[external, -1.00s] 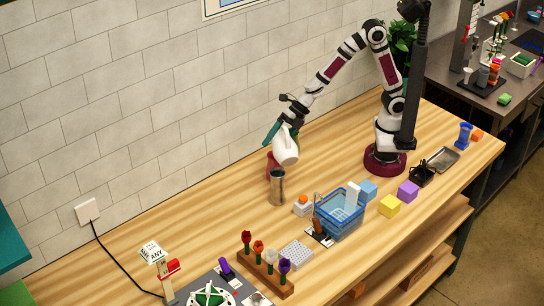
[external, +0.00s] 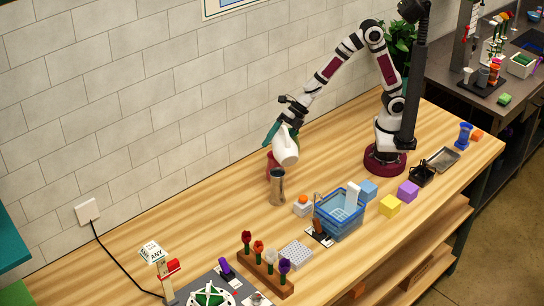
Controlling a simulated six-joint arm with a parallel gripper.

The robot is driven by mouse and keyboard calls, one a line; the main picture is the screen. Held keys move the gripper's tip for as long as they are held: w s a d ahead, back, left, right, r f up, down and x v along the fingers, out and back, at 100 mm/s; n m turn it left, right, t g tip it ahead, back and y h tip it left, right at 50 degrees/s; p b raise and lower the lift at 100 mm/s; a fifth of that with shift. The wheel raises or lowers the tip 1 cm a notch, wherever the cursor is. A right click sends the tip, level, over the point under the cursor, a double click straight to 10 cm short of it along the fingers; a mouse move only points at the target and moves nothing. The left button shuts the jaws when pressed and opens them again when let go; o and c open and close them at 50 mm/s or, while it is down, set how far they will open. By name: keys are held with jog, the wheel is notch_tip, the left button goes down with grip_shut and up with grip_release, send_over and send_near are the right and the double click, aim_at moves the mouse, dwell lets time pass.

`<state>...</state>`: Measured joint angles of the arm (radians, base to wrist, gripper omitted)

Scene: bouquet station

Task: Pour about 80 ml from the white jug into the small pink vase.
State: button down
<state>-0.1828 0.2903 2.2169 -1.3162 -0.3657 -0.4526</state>
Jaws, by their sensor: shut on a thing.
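The white jug (external: 286,148) is held up off the table, tilted with its upper part toward the lower right. My gripper (external: 273,132), with teal fingers, is shut on the jug from the left and above. A dark pink-red vessel (external: 270,166), which looks like the pink vase, stands just behind and below the jug and is partly hidden by it. I cannot make out any stream of liquid or the level in the vase.
A blue basket (external: 340,222) and a white block with an orange top (external: 303,205) stand to the right of the cylinder. A wooden flower rack (external: 262,272) is at the front. The table left of the cylinder is clear.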

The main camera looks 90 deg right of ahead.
aim_at(281, 141)
jog(key=shift+a+f+y, duration=0.1)
jog(key=shift+f+y, duration=0.3)
jog(key=shift+y, duration=0.1)
dwell(0.7)
jog(key=shift+s+a+r+n+h, duration=0.25)
jog(key=shift+a+r+h, duration=0.2)
jog(key=shift+r+h, duration=0.15)
jog(key=shift+s+a+r+n+h, duration=0.25)
jog(key=shift+a+r+h, duration=0.15)
jog(key=shift+r+h, duration=0.15)
jog(key=shift+d+t+h, duration=0.15)
jog(key=shift+t+h, duration=0.1)
jog(key=shift+t, duration=0.05)
jog(key=shift+d+r+n+t+h, duration=0.15)
jog(key=shift+r+n+t+h, duration=0.4)
jog(key=shift+r+h, duration=0.5)
jog(key=shift+f, duration=0.15)
